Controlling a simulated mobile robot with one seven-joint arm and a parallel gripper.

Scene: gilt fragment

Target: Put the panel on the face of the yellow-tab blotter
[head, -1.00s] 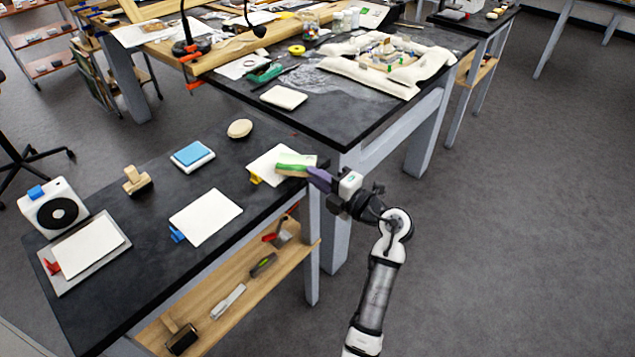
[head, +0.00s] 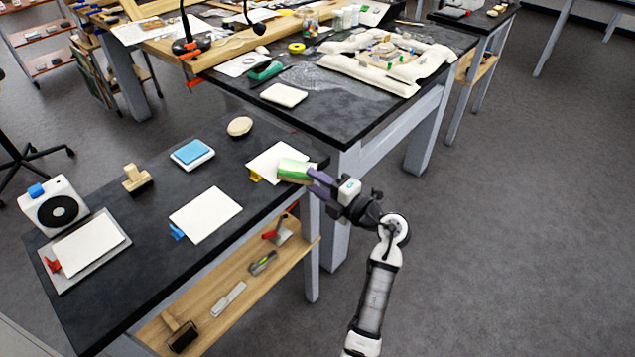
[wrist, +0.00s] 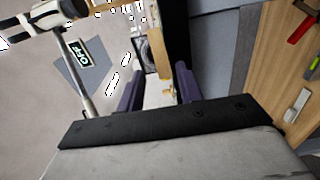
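The panel (head: 294,171), green with a pale side, is at the right part of the white yellow-tab blotter (head: 266,158), by the right edge of the low dark table. It covers part of the blotter. Whether it lies flat on the face is hard to tell. The yellow tab (head: 255,176) shows at the blotter's near left corner. My gripper (head: 311,180) is at the panel's right end, its two purple fingers spread apart. The wrist view also shows the fingers apart (wrist: 160,70), with a gap between them. I cannot tell whether one finger still touches the panel.
A blue-tab white blotter (head: 206,215) and a red-tab one (head: 89,246) lie to the left. A blue pad (head: 192,153), a wooden stamp (head: 136,178) and a round beige object (head: 240,127) stand behind. The taller table (head: 350,125) adjoins at the right.

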